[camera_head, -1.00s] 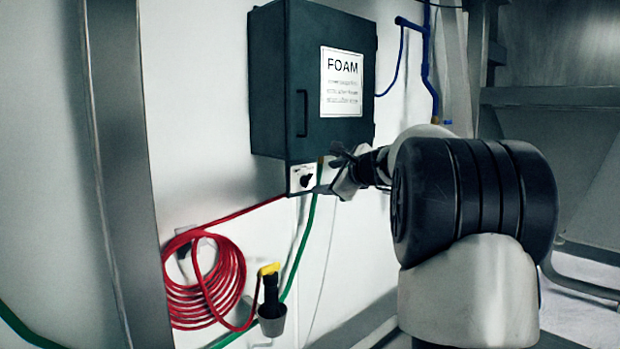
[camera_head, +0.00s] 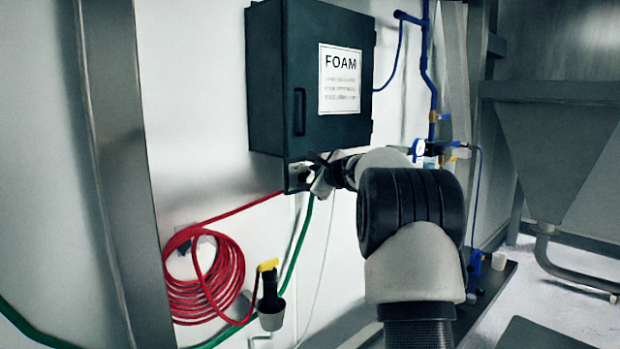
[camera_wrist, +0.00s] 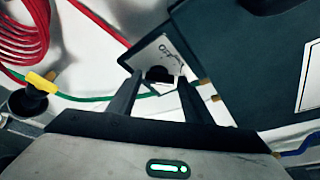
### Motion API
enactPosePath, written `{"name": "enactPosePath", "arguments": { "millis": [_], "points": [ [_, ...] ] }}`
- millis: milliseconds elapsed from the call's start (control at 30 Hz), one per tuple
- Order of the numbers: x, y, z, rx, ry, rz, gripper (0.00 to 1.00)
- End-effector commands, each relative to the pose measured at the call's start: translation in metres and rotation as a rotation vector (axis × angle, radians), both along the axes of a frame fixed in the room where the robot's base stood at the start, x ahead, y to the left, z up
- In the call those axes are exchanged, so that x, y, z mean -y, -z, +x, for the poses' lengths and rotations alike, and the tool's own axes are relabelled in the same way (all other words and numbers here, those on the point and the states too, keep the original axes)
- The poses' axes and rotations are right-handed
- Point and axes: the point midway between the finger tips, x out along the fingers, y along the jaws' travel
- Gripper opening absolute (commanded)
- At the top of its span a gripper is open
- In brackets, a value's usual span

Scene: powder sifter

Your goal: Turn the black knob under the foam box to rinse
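The dark green foam box (camera_head: 275,95) with the white FOAM label hangs on the wall. Under it is a small white plate (camera_head: 293,172) carrying the black knob, mostly hidden by my gripper in the head view. In the wrist view the black knob (camera_wrist: 158,74) sits on the pale plate (camera_wrist: 150,52), which bears small markings I cannot read. My gripper (camera_wrist: 155,82) is open, one finger to each side of the knob, with the fingertips at or close to it. I cannot tell whether they touch it. In the head view my gripper (camera_head: 316,172) is at the plate.
A red coiled hose (camera_head: 205,280) hangs at lower left, beside a yellow-topped black nozzle in a grey holder (camera_head: 271,318). A green hose (camera_head: 299,245) runs down from under the box. Blue pipes (camera_head: 425,60) and a gauge are to the right.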

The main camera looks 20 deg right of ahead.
Motion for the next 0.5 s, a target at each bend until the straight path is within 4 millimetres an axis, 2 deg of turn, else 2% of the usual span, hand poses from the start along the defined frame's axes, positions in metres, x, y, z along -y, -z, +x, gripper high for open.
{"name": "enactPosePath", "arguments": {
  "millis": [33,167,500],
  "points": [
    [0.0001,-0.0001,-0.0001,0.000,0.000,0.000,0.36],
    [0.0001,-0.0003,-0.0002,0.000,0.000,0.000,0.15],
    [-0.0010,0.0053,-0.0006,0.022,-0.001,-0.054,0.16]
  ]
}}
